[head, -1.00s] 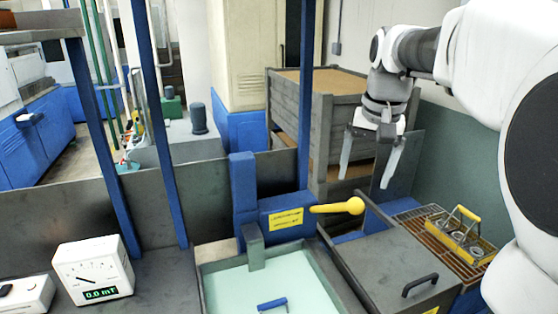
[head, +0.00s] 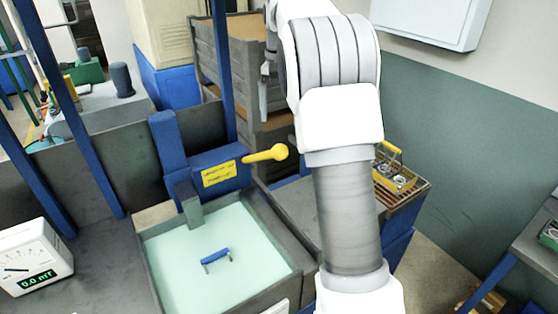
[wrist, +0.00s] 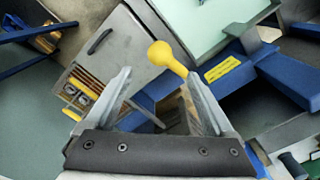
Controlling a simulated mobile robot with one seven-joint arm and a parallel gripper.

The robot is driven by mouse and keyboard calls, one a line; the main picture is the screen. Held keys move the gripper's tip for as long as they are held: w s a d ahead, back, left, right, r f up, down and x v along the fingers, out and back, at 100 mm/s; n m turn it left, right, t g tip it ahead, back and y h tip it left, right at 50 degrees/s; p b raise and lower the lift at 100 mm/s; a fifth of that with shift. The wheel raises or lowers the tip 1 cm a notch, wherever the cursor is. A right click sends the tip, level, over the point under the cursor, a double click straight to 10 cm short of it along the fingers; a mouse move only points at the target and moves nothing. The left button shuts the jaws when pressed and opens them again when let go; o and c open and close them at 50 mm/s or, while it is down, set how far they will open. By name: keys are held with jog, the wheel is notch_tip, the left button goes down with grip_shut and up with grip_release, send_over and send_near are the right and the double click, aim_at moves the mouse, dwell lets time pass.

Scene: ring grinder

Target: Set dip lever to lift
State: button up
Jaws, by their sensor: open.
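The dip lever (head: 265,153) is a yellow rod with a round knob. It sticks out to the right, nearly level, from a blue housing (head: 180,160) with a yellow label (head: 220,174) behind the tank. In the wrist view the lever's knob (wrist: 160,53) is ahead of the fingertips, and its rod runs toward the right finger. My gripper (wrist: 160,75) is open and empty, apart from the lever as far as I can tell. In the head view my arm hides most of the gripper; one finger shows above the knob.
A tank of pale green liquid (head: 190,240) with a blue handle (head: 215,260) lies in front of the housing. A grey lid (wrist: 120,45) is beside it. A yellow carrier (head: 395,172) sits on a rack. A meter (head: 40,255) reads 0.0 mT.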

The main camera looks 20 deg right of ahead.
aim_at(280, 160)
notch_tip(280, 160, down, 15)
jog(key=shift+r+p, duration=0.1)
jog(key=shift+p, duration=0.3)
grip_shut()
dwell(0.4)
